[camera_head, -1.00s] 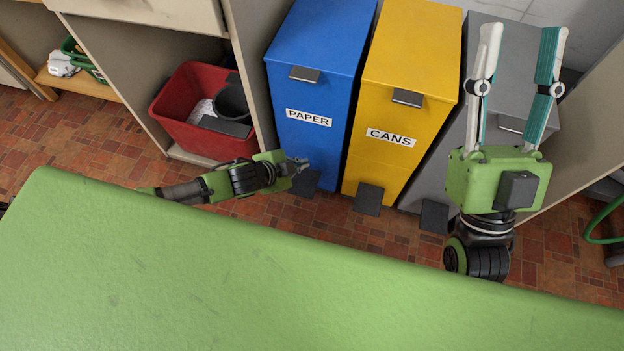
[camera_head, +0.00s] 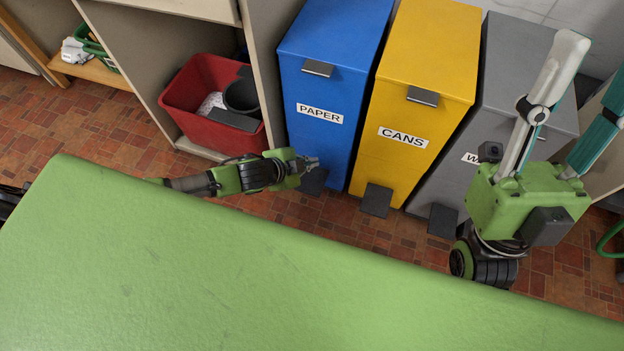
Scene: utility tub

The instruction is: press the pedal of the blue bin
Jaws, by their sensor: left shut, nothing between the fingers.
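The blue bin (camera_head: 322,140), labelled PAPER, stands upright with its lid shut. Its dark pedal (camera_head: 314,182) sticks out at the foot of its front, near the floor. My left gripper (camera_head: 313,162) is shut and empty, low in front of the bin. Its fingertips overlap the area just above the pedal and hide a little of it. I cannot tell whether they touch it. My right gripper (camera_head: 592,88) is at the far right, in front of the grey bin, its two long fingers spread and empty. One finger runs out of the picture.
A yellow bin (camera_head: 413,110) labelled CANS and a grey bin (camera_head: 505,100) stand close on the right, each with a pedal. Tiled floor (camera_head: 80,120) shows in front.

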